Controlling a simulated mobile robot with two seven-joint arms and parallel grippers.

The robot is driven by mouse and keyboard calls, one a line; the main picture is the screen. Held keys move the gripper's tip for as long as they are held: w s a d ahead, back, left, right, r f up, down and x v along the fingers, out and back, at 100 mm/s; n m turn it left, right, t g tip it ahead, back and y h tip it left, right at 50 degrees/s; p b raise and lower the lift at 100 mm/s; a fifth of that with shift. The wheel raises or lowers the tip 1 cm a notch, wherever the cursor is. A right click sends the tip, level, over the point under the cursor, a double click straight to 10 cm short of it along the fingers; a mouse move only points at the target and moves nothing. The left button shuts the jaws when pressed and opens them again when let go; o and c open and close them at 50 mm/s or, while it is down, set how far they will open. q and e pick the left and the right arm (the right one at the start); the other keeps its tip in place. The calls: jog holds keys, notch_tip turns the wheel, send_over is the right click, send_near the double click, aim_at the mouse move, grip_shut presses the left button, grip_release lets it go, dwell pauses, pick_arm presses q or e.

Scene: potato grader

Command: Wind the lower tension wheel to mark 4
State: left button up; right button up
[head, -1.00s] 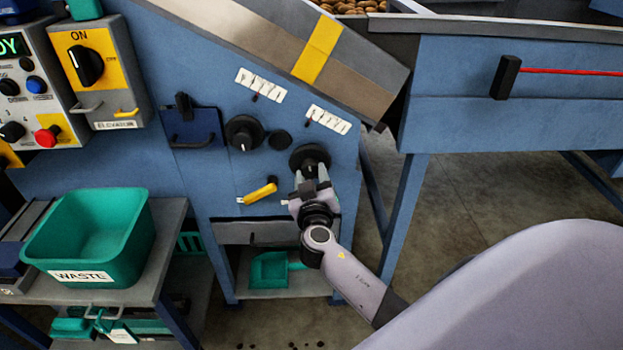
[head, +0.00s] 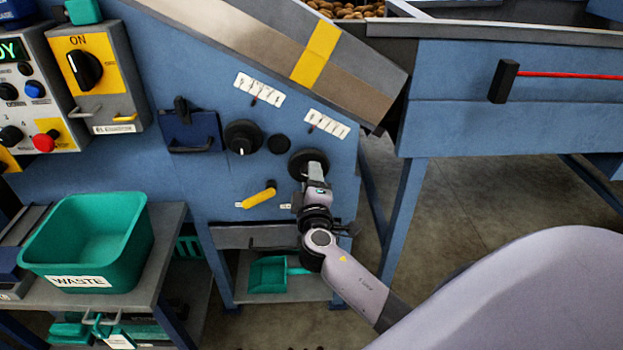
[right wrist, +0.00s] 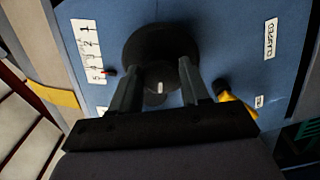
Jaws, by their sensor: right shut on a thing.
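The lower tension wheel (head: 303,162) is a round black wheel on the blue machine panel, below the right-hand white number scale (head: 327,124). My right gripper (head: 317,166) is at the wheel and shut on it, its fingers seen nearly edge-on. In the right wrist view the two fingers (right wrist: 158,85) stand on either side of the hub of the black wheel (right wrist: 150,45). The scale (right wrist: 90,52) there carries numbers 1 to 5, and a small red pointer (right wrist: 106,72) sits by the 4 and 5 end; its exact mark is unclear. My left gripper is out of view.
A yellow handle (head: 260,197) is just below left. A green waste bin (head: 88,240) stands lower left. Open floor shows at right.

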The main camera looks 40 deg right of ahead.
jog(key=n+p, duration=0.1)
jog(key=n, duration=0.3)
jog(key=shift+n, duration=0.4)
dwell(0.4)
jog(key=o, duration=1.1)
jog(key=shift+r, duration=0.1)
jog(key=shift+c, duration=0.2)
jog(key=shift+s, duration=0.1)
jog(key=v, duration=0.7)
jog(key=shift+p, duration=0.3)
